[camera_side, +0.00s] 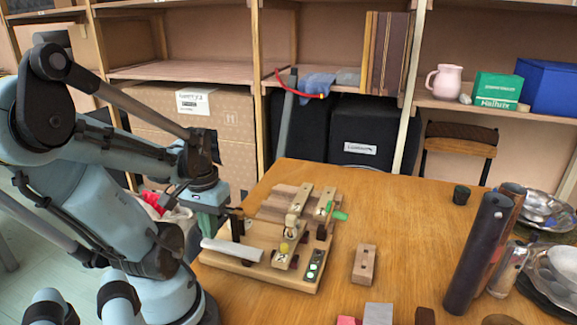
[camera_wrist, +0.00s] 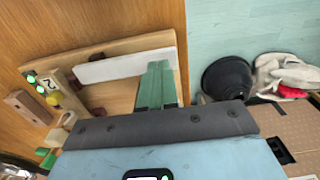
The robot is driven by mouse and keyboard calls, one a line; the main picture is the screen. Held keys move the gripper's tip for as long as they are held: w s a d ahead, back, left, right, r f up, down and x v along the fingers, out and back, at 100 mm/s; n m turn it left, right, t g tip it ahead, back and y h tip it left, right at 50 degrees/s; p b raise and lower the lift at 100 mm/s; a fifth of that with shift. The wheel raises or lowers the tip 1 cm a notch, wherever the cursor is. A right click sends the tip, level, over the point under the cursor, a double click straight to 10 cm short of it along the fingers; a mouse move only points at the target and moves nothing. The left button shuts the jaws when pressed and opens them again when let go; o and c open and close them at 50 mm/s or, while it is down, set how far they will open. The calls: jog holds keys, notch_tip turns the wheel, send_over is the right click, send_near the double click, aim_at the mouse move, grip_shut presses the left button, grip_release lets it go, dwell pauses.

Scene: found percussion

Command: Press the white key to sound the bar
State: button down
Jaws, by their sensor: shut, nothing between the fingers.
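The white key (camera_side: 230,250) is a long pale bar at the left end of a wooden board (camera_side: 262,276) on the table. It also shows in the wrist view (camera_wrist: 122,67), running across the upper middle. My gripper (camera_side: 212,222) has green fingers, which are shut and empty (camera_wrist: 157,84). In the wrist view the fingertips are at the key's right end, near its edge. I cannot tell whether they touch it. A wooden bar (camera_side: 286,198) lies at the back of the board. My gripper hides part of the board behind the key.
The board also bears a yellow knob (camera_side: 284,248), a green lever (camera_side: 339,215) and a small panel with green lights (camera_side: 314,266). A loose wooden block (camera_side: 365,264) lies to the right. Dark cylinders (camera_side: 478,255) and metal bowls stand farther right. The table between has free room.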

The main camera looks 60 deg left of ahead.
jog(key=shift+f, duration=0.6)
jog(key=shift+s+a+f, duration=0.15)
jog(key=shift+s+f, duration=0.05)
jog(key=shift+f, duration=0.45)
jog(key=shift+r, duration=0.95)
notch_tip(320, 180, up, 14)
dwell(0.7)
